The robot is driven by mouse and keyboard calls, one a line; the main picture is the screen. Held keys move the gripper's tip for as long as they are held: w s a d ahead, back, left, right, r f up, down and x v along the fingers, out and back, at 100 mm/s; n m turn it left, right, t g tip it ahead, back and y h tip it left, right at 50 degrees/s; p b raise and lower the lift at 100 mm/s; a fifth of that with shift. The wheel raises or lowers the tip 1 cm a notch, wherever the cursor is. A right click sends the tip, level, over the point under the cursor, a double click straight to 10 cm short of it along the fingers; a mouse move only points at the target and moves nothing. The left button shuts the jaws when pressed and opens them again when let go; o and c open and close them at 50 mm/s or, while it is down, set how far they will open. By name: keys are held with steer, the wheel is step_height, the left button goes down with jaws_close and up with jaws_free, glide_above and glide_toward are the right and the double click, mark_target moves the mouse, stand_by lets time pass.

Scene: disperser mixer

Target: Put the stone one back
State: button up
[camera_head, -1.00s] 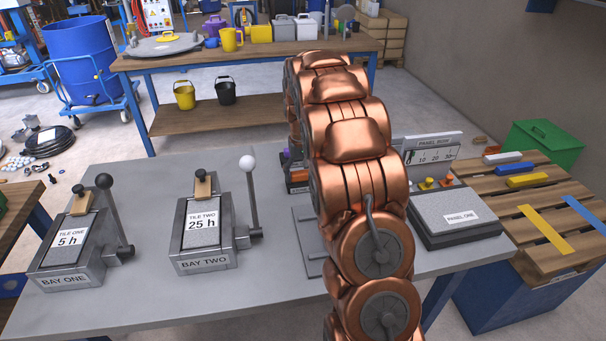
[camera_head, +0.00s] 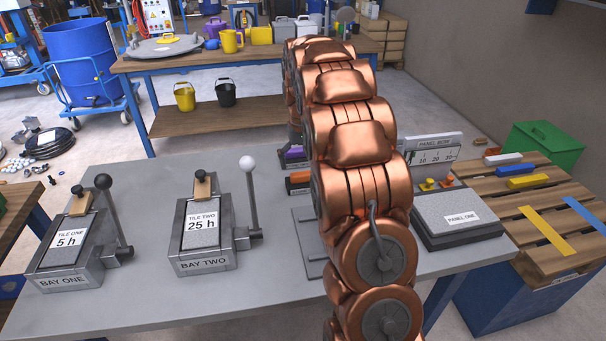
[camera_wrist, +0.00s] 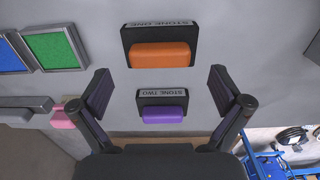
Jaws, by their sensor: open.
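The orange stone (camera_wrist: 160,55) sits in the black holder labelled STONE ONE (camera_wrist: 125,45) in the wrist view. The purple stone (camera_wrist: 162,113) sits in the smaller-looking holder labelled STONE TWO (camera_wrist: 162,96). My gripper (camera_wrist: 160,75) is open and empty, its two fingers well apart on either side of the holders in the picture. I see no contact with either stone.
The tile fixtures BAY ONE (camera_head: 68,262) and BAY TWO (camera_head: 205,255), with upright levers, stand on the grey table (camera_head: 150,310) at left. PANEL ONE (camera_head: 440,205) and the PANEL BOW gauge (camera_head: 432,153) stand right of my arm. Green and blue squares show in the wrist view.

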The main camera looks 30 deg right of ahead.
mark_target(302, 174)
step_height(302, 174, up, 7)
steer(key=shift+r, duration=0.2)
stand_by(0.5)
steer(key=shift+a, duration=0.1)
